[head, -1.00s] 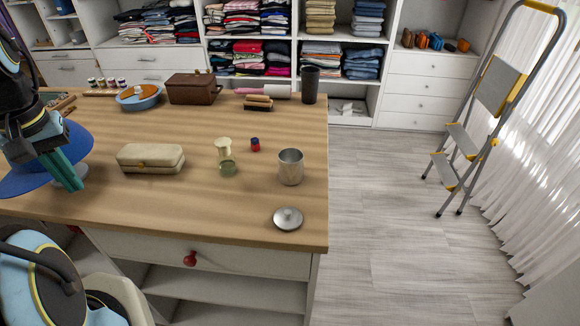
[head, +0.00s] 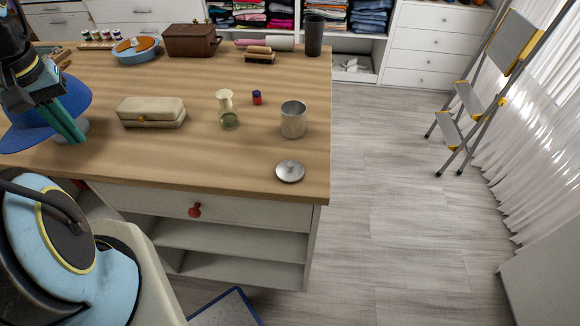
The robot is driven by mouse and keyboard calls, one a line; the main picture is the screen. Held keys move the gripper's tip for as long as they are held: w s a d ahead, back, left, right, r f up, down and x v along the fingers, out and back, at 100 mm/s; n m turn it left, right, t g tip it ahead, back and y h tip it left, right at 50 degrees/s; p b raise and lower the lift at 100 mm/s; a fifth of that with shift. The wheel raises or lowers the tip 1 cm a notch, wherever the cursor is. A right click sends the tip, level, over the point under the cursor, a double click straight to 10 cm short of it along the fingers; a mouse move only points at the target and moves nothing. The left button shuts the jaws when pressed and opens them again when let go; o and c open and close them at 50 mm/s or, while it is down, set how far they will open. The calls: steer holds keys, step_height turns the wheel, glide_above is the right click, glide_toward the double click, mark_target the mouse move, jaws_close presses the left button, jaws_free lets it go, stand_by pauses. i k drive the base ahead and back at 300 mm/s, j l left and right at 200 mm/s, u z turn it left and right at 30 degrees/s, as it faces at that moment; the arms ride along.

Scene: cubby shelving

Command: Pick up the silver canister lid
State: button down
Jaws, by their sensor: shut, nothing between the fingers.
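The silver canister lid (head: 290,171) lies flat on the wooden tabletop near its front right corner, with its small knob up. The open silver canister (head: 293,119) stands upright just behind it, apart from the lid. My gripper (head: 79,138) is at the left of the head view, with its teal fingers pointing down in front of the blue hat (head: 30,132). It is shut and empty, far to the left of the lid. Whether the fingers touch the hat or its stand I cannot tell.
A cream case (head: 151,112), a glass hourglass-shaped jar (head: 227,110) and a small red-and-blue item (head: 257,98) stand between my gripper and the canister. A brown box (head: 191,40) and brush (head: 259,55) are farther back. The tabletop around the lid is clear.

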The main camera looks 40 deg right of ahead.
mark_target(289, 170)
steer(key=u, duration=0.35)
steer(key=k+l+u, duration=0.55)
steer(key=u, duration=0.15)
steer(key=k+l, duration=0.2)
steer(key=k, duration=0.15)
steer(key=k+l+u, duration=0.1)
steer(key=k, duration=0.25)
steer(key=k+l, duration=0.2)
steer(key=k, duration=0.15)
steer(key=l+u, duration=0.05)
